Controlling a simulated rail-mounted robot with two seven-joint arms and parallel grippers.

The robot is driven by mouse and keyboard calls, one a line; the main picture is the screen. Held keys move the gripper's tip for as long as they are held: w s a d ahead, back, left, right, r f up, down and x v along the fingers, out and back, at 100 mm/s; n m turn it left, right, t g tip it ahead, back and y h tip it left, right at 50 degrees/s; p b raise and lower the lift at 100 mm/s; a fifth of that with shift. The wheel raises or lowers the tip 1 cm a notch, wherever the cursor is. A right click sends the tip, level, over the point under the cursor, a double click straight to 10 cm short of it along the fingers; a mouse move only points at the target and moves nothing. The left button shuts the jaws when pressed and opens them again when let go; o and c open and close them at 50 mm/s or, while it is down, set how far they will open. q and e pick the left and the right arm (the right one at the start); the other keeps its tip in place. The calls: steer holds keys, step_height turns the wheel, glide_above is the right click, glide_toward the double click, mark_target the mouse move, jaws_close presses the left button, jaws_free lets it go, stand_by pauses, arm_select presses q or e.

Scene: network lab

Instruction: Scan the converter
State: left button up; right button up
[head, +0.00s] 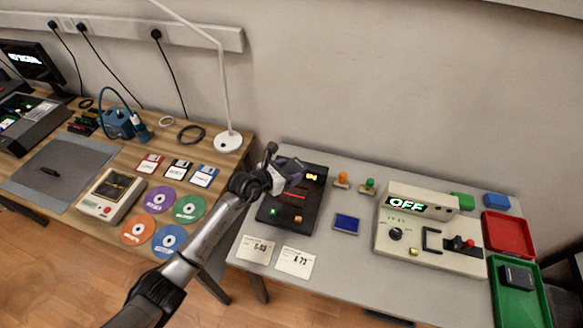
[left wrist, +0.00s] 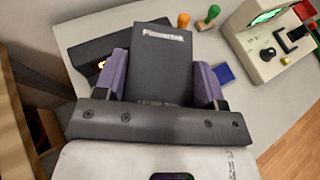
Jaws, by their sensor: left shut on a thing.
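My left gripper (head: 277,174) is shut on a dark box-shaped converter (left wrist: 165,62) with pale lettering on its face. In the left wrist view the converter sits between two purple finger pads. In the head view it is mostly hidden by the gripper and hangs over the upper part of a black scanner panel (head: 276,217). The panel has a red line, a lit yellow display (head: 312,177), and a green and an orange button. I cannot tell how high the converter is above it. My right gripper is not in view.
Right of the panel are two stamps (head: 342,180), a blue pad (head: 346,223) and a beige test unit (head: 425,240) reading OFF. A red tray (head: 509,252) and a green tray (head: 508,312) holding a dark box (head: 517,275) stand far right. Two labels (head: 255,250) lie in front.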

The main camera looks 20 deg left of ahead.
mark_target(291, 173)
arm_select(q)
steer(key=shift+w+d+f, duration=0.1)
steer(key=shift+w+f, duration=0.5)
steer(key=shift+w, duration=0.05)
steer(key=shift+w+f, duration=0.15)
steer(key=shift+f, duration=0.3)
step_height(291, 173, down, 7)
steer(key=b, duration=0.7)
steer(key=shift+r, duration=0.2)
steer(key=shift+r, duration=0.15)
step_height(291, 173, up, 6)
steer(key=p, duration=0.6)
